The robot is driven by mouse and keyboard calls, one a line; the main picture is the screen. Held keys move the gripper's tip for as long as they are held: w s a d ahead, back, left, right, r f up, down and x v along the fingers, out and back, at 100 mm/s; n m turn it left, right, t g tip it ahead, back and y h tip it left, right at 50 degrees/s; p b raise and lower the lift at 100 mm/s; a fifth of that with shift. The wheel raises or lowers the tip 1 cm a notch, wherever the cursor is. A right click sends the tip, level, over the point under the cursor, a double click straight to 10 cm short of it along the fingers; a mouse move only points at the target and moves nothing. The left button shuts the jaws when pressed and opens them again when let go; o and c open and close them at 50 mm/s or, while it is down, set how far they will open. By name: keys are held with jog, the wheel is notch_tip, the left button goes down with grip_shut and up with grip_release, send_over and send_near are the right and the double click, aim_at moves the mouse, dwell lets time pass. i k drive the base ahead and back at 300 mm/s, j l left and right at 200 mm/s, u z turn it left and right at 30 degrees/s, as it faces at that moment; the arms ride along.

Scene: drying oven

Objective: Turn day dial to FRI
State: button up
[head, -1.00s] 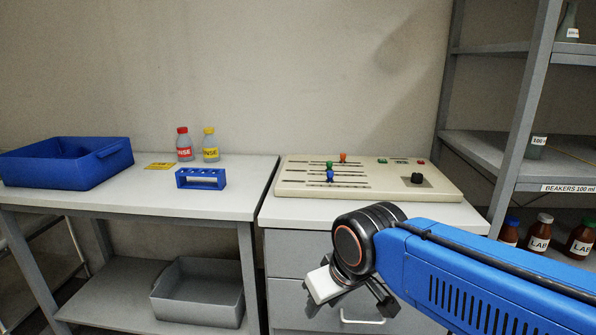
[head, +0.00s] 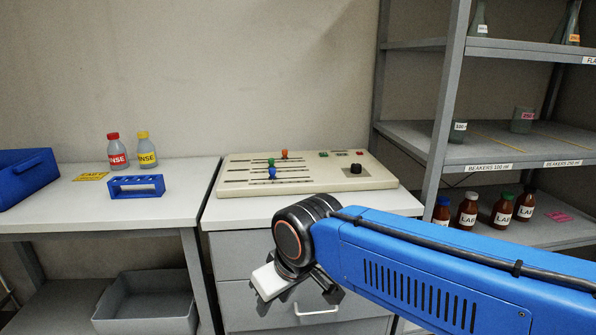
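A cream control panel (head: 315,183) lies on the right cabinet top. It carries several slider slots with a green knob (head: 271,162), a blue knob (head: 272,173) and an orange knob (head: 284,154). A black dial (head: 356,168) sits at its right end. Day markings such as FRI cannot be read, so I cannot tell where the dial points. My gripper (head: 290,290) hangs in front of the cabinet drawers, below the worktop and apart from the panel. Its fingers are partly hidden by my wrist, and their opening is unclear.
The left table holds a blue tray (head: 28,178), red-capped (head: 117,152) and yellow-capped (head: 147,152) bottles, and a blue rack (head: 136,186). A grey bin (head: 146,305) stands below. A grey shelf unit (head: 450,100) with glassware and brown bottles stands close on the right.

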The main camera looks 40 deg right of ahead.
aim_at(356, 169)
jog(key=z, duration=1.3)
